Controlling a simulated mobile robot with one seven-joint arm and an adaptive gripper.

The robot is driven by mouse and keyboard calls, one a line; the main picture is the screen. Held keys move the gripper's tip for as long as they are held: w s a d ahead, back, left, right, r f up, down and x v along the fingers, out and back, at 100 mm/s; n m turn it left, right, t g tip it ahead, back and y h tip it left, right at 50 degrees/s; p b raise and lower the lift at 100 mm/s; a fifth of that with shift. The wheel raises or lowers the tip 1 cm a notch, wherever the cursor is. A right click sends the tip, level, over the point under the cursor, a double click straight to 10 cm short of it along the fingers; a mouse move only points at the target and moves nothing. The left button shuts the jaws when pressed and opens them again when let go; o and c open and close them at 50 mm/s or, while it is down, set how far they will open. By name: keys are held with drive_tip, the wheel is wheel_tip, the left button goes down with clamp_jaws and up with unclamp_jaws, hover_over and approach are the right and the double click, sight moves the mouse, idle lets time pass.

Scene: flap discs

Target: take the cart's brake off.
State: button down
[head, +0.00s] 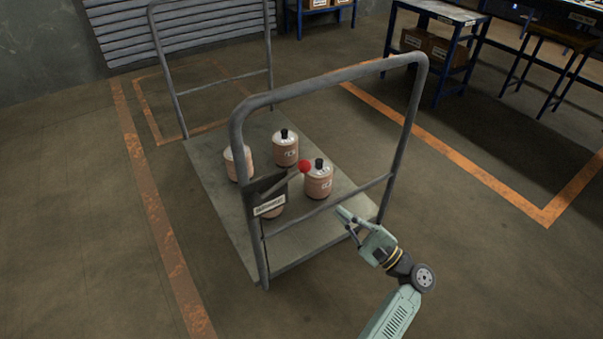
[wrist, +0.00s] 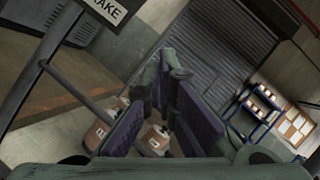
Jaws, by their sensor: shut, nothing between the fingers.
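The cart (head: 218,185) is a flat grey platform with a tubular hoop handle at each end. On the near handle's left post is a dark bracket with a white label (head: 269,206); in the wrist view the label (wrist: 110,9) shows the letters "AKE". A brake lever (head: 288,184) slants up to the right from the bracket and ends in a red knob (head: 305,167). My gripper (head: 343,213) is shut and empty, by the near handle, below and right of the knob and apart from it. In the wrist view its fingertips (wrist: 172,62) come together; the knob is not visible there.
Several tan canisters with black caps, one of them near the knob (head: 319,183), stand on the platform. The near handle's crossbar (head: 330,207) runs close to my gripper. Blue shelving (head: 440,45) is at the back right. Floor around the cart is clear, with orange lines.

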drive_tip(key=w+a+r+m+t+p, duration=0.1)
drive_tip(key=w+a+r+p, duration=0.2)
drive_tip(key=a+r+p, duration=0.2)
drive_tip(key=shift+a+r+m+y, duration=0.3)
drive_tip(key=shift+a+r, duration=0.8)
drive_tip(key=shift+r, duration=0.65)
drive_tip(key=shift+r, duration=0.1)
